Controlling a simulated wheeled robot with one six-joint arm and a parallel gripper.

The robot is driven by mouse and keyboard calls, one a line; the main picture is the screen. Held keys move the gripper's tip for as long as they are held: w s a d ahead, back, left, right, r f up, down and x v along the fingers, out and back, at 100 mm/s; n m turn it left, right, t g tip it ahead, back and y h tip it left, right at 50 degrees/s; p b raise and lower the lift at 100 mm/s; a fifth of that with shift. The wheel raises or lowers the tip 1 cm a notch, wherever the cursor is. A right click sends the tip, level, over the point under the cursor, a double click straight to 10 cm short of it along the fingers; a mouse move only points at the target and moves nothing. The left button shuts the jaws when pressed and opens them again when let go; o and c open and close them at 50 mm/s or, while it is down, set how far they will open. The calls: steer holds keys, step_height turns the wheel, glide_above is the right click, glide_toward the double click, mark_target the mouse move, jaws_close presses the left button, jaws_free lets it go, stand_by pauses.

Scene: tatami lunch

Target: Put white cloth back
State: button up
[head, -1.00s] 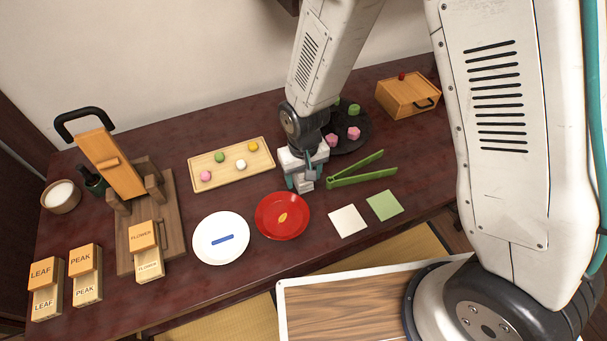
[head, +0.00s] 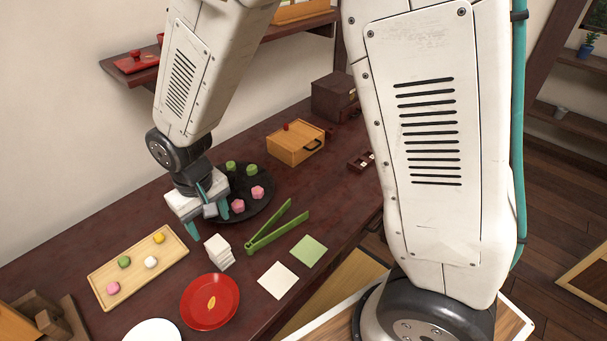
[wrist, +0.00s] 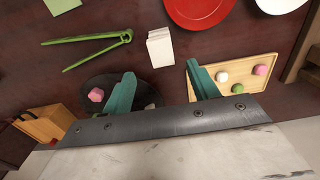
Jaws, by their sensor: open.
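A flat white square (head: 278,280) lies on the dark table beside a flat green square (head: 309,251). A small white stacked or folded piece (head: 218,252) stands between the red plate (head: 210,302) and the green tongs (head: 276,228). I cannot tell for sure which of the two white things is the cloth. My gripper (head: 207,218) is open and empty, just behind the white stack. In the wrist view the stack (wrist: 160,47) lies just beyond the gap between my teal fingertips (wrist: 160,72), apart from them.
A wooden tray (head: 138,266) with small sweets lies left of my gripper. A dark round plate (head: 262,206) with pink and green sweets lies right of it. A wooden box (head: 296,144) stands farther back. A white plate (head: 152,332) is at the bottom edge.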

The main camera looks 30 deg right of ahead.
steer(key=s+d+r+m+t, duration=0.1)
steer(key=s+d+r, duration=0.4)
steer(key=d+r, duration=0.35)
steer(key=s+d+r+m, duration=0.1)
steer(key=s+d+r, duration=0.4)
steer(key=d+r, duration=0.35)
steer(key=s+d+r+m, duration=0.1)
steer(key=s+d+r, duration=0.2)
steer(key=s, duration=0.6)
steer(key=shift+s+d+r, duration=0.2)
steer(key=shift+d+r, duration=0.1)
steer(key=shift+r, duration=0.1)
